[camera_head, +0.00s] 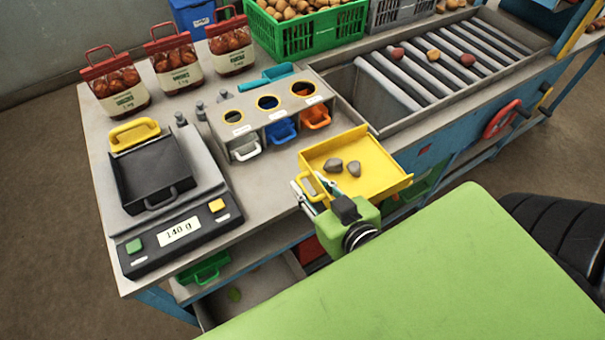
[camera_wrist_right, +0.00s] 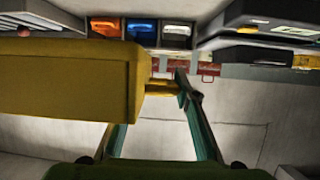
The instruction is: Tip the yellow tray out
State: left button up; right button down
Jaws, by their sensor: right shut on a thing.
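The yellow tray (camera_head: 381,180) is held up over the front edge of the bench, near its middle. Two grey stones (camera_head: 354,168) lie in it, towards its left half. My right gripper (camera_head: 313,192) is shut on the tray's yellow handle at its left side. In the right wrist view the tray (camera_wrist_right: 70,85) fills the left part, and its handle sits between the fingers (camera_wrist_right: 168,88). The tray looks roughly level; a slight tilt is hard to judge. My left gripper is not in view.
A scale (camera_head: 180,233) reading 140 g carries a black tray (camera_head: 150,172). A box with three holes (camera_head: 268,118) has white, blue and orange drawers below. A roller chute (camera_head: 425,70) holds three potatoes. Several filled sacks (camera_head: 176,62) and a green crate (camera_head: 310,35) stand behind.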

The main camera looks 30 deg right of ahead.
jog(key=c, duration=2.7)
grip_release()
grip_shut()
jog(key=shift+r+n+h+p, duration=0.6)
jog(key=shift+n+p, duration=0.1)
jog(key=shift+p, duration=0.35)
jog(key=shift+f, duration=0.1)
